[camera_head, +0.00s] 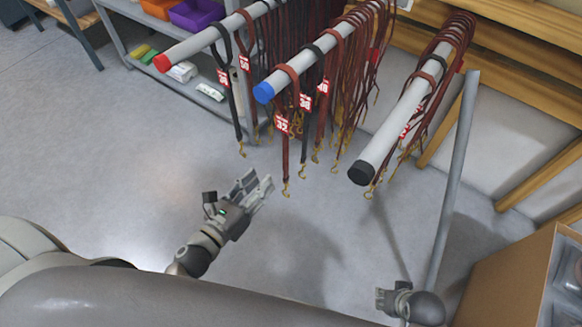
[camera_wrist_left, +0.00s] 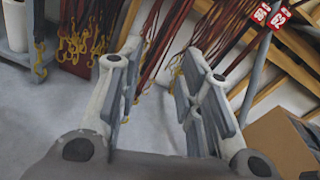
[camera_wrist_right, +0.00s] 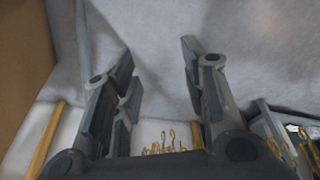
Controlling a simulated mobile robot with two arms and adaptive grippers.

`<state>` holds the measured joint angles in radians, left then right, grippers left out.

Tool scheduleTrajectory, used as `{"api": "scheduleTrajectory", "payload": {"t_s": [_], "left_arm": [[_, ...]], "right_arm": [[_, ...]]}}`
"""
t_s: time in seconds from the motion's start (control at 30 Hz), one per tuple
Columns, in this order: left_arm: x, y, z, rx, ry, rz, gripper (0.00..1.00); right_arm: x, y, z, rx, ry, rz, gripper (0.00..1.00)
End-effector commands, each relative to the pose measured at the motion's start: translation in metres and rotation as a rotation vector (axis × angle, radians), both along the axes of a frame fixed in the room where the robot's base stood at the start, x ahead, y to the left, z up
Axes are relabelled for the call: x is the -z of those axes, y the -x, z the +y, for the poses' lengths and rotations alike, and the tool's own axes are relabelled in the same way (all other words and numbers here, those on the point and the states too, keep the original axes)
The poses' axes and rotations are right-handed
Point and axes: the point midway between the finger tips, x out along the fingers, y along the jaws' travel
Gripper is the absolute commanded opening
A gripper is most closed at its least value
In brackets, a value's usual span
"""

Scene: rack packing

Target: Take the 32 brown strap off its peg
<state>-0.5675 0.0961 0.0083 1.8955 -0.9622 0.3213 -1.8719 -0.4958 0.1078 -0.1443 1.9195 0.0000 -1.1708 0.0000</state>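The brown strap with the red 32 tag (camera_head: 282,125) hangs at the front of the middle peg (camera_head: 300,66), the one with the blue end cap. Its brass hook (camera_head: 286,192) hangs at the bottom. My left gripper (camera_head: 258,186) is open and empty, below and left of the strap's lower end, apart from it. In the left wrist view the open fingers (camera_wrist_left: 155,85) have nothing between them; straps hang beyond. My right gripper (camera_head: 381,299) is low at the front right, far from the strap. The right wrist view shows its fingers (camera_wrist_right: 160,65) open and empty.
A red-capped peg (camera_head: 205,37) with straps tagged 34 and 50 is on the left. A black-capped peg (camera_head: 395,125) with several straps is on the right. A grey pole (camera_head: 456,175) and cardboard box (camera_head: 505,285) stand at the right. The floor between is clear.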

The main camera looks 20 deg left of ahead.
Motion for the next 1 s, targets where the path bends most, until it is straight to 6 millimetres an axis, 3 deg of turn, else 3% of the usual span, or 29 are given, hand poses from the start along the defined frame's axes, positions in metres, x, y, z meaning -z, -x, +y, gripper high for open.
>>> {"api": "scheduleTrajectory", "payload": {"t_s": [0.23,0.6,0.83,1.0], "left_arm": [[-0.021,0.0,-0.008,0.056,-0.222,-0.154,0.34],[-0.025,-0.043,-0.023,0.058,-0.228,-0.16,0.34],[-0.024,-0.056,-0.027,0.057,-0.228,-0.158,0.34],[-0.025,-0.078,-0.029,0.057,-0.226,-0.159,0.34]], "right_arm": [[-0.005,-0.003,0.0,0.002,-0.001,-0.012,0.4],[0.015,0.0,0.0,0.0,0.0,0.001,0.4],[0.022,0.001,0.0,-0.001,0.001,0.003,0.4],[0.032,0.004,0.0,-0.002,0.0,0.01,0.4]]}}
